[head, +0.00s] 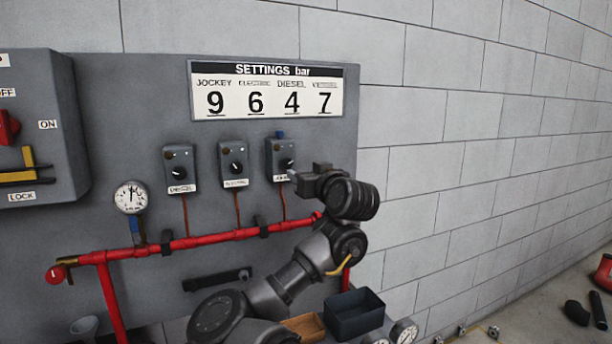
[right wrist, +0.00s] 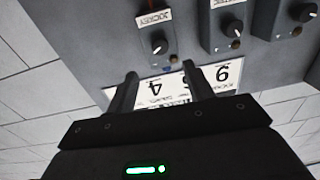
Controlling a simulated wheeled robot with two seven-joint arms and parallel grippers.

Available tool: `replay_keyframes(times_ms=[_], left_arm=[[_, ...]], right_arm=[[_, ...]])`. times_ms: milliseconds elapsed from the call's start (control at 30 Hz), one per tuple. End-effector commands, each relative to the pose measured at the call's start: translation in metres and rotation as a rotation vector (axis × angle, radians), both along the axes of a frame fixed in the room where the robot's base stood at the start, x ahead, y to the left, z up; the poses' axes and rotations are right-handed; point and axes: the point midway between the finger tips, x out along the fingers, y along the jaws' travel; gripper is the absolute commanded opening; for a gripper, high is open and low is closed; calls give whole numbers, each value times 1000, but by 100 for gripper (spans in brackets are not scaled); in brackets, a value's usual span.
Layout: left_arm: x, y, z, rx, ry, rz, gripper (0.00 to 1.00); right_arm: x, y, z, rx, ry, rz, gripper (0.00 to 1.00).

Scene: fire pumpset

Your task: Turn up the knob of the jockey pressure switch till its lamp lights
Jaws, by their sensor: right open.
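The jockey pressure switch (head: 279,153) is the rightmost of three grey boxes on the panel, with its label partly hidden by my gripper. In the upside-down right wrist view its JOCKEY label (right wrist: 154,18) is readable. Its black knob (right wrist: 159,43) has a white pointer mark. Its small lamp (right wrist: 173,59) looks dull brown and unlit. My right gripper (head: 293,174) is close to the lower right of this switch in the head view. In the right wrist view its two fingers (right wrist: 160,73) are apart with nothing between them, clear of the knob. My left gripper is not in view.
The electric switch (head: 233,161) and diesel switch (head: 179,168) stand left of it. A settings board (head: 266,90) above reads JOCKEY 9. A gauge (head: 130,197) and red pipe (head: 200,242) lie below left. A dark bin (head: 354,313) sits beneath my right arm.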

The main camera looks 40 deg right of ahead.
Motion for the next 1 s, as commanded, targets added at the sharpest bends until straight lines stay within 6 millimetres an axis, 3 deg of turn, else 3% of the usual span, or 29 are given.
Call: replay_keyframes(times_ms=[300,367,500,600,667,767,867,1000], left_arm=[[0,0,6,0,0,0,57],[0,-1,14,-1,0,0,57],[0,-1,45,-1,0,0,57],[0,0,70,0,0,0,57],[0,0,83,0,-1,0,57],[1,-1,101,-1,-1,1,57],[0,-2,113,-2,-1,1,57],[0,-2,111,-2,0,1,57]], right_arm=[[1,-3,-8,-1,27,-6,52],[-1,-13,-18,-12,68,-28,52],[-21,-56,-29,-171,231,-133,52],[-35,-80,-17,-350,330,-210,52],[-37,-85,-8,-439,358,-233,52],[-31,-76,1,-549,366,-224,52],[-18,-53,-1,-596,338,-159,52],[-1,-17,-4,-514,228,-57,52]])
